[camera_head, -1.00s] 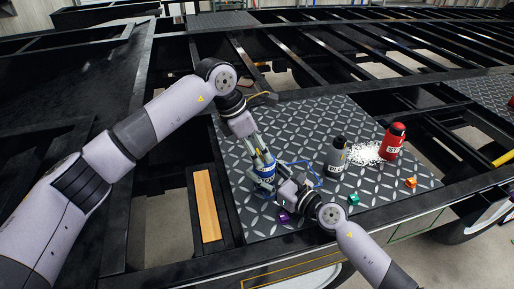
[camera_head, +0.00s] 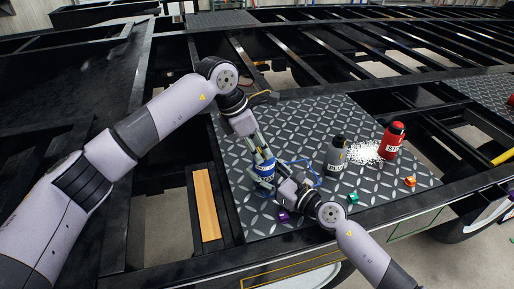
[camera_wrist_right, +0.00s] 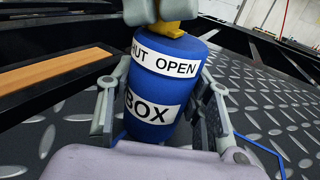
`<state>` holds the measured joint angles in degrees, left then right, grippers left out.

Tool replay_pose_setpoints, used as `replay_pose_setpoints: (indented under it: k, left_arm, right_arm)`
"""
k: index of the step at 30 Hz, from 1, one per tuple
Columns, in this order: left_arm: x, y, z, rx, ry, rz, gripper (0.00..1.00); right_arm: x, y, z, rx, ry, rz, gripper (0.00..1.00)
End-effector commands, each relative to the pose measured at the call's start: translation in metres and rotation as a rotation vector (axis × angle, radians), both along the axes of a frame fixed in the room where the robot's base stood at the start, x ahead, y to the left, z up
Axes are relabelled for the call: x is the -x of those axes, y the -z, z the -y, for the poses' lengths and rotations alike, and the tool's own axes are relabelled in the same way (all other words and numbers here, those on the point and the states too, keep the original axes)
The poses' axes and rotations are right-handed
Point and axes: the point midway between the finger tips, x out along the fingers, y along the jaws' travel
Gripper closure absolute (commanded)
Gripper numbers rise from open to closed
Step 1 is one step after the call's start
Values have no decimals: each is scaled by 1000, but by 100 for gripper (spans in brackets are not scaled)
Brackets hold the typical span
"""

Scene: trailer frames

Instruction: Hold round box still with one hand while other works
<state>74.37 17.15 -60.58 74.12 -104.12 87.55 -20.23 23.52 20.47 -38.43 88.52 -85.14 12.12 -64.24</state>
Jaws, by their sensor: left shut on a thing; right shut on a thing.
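The round box (camera_head: 265,171) is blue with white bands and stands on the metal plate. In the right wrist view the box (camera_wrist_right: 160,75) shows "SHUT OPEN" on its upper band and "BOX" below. My right gripper (camera_wrist_right: 162,108) is shut around the box's body, one finger on each side. It also shows low beside the box in the head view (camera_head: 276,182). My left gripper (camera_head: 262,153) comes down from above, shut on the yellow knob (camera_wrist_right: 172,29) on top of the box. The lid's seam is not clear.
Purple (camera_head: 283,216), green (camera_head: 353,198) and orange (camera_head: 409,181) pieces lie near the front edge. Open frame gaps surround the plate.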

Motion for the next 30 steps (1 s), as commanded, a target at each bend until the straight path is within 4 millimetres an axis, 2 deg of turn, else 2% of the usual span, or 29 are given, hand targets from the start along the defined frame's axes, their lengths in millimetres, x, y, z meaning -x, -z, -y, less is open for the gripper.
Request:
replay_pose_setpoints:
  k: [20,21,30]
  left_arm:
    - [-8,-1,20,2,0,4,100]
    - [-8,-1,20,1,-1,5,74]
    - [-7,0,19,1,-1,2,54]
  right_arm:
    - [2,0,-2,0,-6,0,86]
    - [2,0,-2,0,-6,0,86]
    - [1,0,-2,0,-4,0,86]
